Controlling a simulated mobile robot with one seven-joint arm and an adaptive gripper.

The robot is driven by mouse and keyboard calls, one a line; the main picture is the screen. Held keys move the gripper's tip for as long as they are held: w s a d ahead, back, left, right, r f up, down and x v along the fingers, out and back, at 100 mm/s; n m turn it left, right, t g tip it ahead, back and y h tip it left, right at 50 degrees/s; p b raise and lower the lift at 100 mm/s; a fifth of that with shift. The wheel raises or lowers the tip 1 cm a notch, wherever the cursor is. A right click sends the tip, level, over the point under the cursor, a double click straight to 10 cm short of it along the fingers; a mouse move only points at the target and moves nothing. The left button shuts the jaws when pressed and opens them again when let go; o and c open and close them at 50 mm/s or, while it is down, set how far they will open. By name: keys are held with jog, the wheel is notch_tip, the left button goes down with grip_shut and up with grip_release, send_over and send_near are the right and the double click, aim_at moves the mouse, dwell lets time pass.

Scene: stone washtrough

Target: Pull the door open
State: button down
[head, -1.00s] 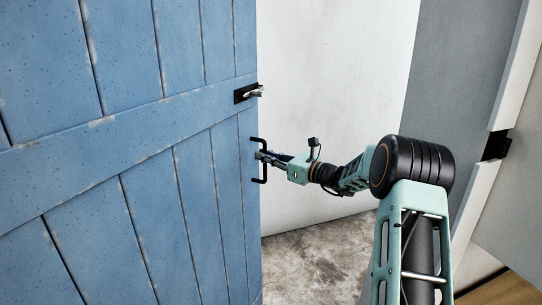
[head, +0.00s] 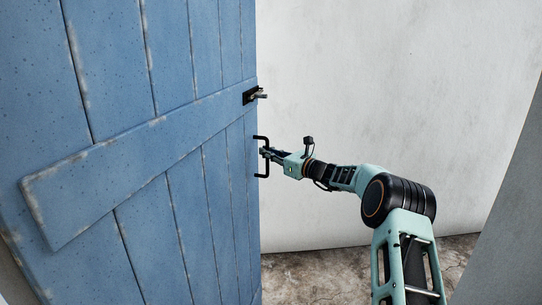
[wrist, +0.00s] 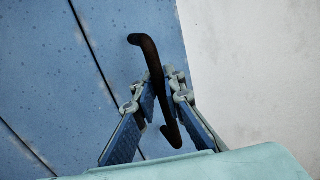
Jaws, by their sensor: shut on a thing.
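The blue plank door (head: 190,190) fills the left of the head view and stands ajar, with a gap and a pale wall to its right. A black pull handle (head: 265,172) is on the door near its free edge. My gripper (head: 265,153) is shut on this handle. In the wrist view, the blue-padded fingers (wrist: 160,100) stand on either side of the black handle bar (wrist: 152,55), with the door face (wrist: 110,50) behind. A small latch on a black plate (head: 252,96) sits on the door above the handle.
A pale plaster wall (head: 400,90) stands behind and to the right of the door. Bare rough floor (head: 330,270) shows below it. A grey surface (head: 510,220) stands at the right edge.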

jog(key=w+a, duration=0.3)
jog(key=a, duration=0.6)
jog(key=shift+w+a+p, duration=0.15)
jog(key=shift+w+p, duration=0.15)
jog(key=shift+w, duration=0.1)
jog(key=c, duration=2)
grip_release()
jog(key=shift+c, duration=0.2)
jog(key=v, duration=1.2)
